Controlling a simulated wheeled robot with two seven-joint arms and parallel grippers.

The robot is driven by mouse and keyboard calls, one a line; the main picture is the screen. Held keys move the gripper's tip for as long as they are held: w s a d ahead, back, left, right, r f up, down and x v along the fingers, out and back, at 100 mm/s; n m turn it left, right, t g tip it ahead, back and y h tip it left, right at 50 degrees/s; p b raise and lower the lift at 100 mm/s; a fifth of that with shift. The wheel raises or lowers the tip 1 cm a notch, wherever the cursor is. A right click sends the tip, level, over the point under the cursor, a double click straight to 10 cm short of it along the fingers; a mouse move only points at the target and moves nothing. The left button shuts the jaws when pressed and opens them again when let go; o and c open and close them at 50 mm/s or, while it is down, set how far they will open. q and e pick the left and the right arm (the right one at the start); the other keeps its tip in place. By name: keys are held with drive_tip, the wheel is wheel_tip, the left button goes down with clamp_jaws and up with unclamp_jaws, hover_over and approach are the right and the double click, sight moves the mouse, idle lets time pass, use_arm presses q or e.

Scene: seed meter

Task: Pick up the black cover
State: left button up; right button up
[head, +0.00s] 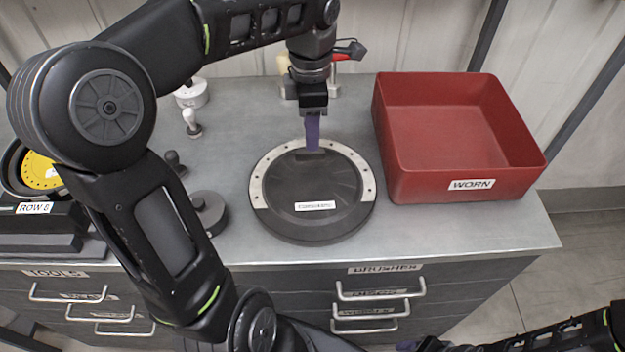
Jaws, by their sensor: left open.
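The black cover (325,190) is a round dark disc with a white label, set against a pale metal ring with holes on the round seed meter in the middle of the bench. My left gripper (312,148) points down over the cover's far part, its purple fingers at a small raised block there. It is open; whether the fingers touch the block I cannot tell. My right gripper (408,345) shows only partly at the bottom edge, well away from the cover, and its jaws cannot be made out.
A red bin (400,180) labelled WORN stands close to the right of the meter. Dark knobbed parts (208,212) stand to its left, and a unit with a yellow disc (40,172) sits at far left. Labelled drawers (375,310) are below. Bare bench lies in front of the bin.

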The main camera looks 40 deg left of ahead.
sight(313, 182)
use_arm(q)
drive_tip(key=shift+a+f+p, duration=0.1)
drive_tip(key=shift+f+p, duration=0.4)
drive_tip(key=shift+f, duration=2.1)
drive_tip(key=shift+c, duration=0.5)
clamp_jaws()
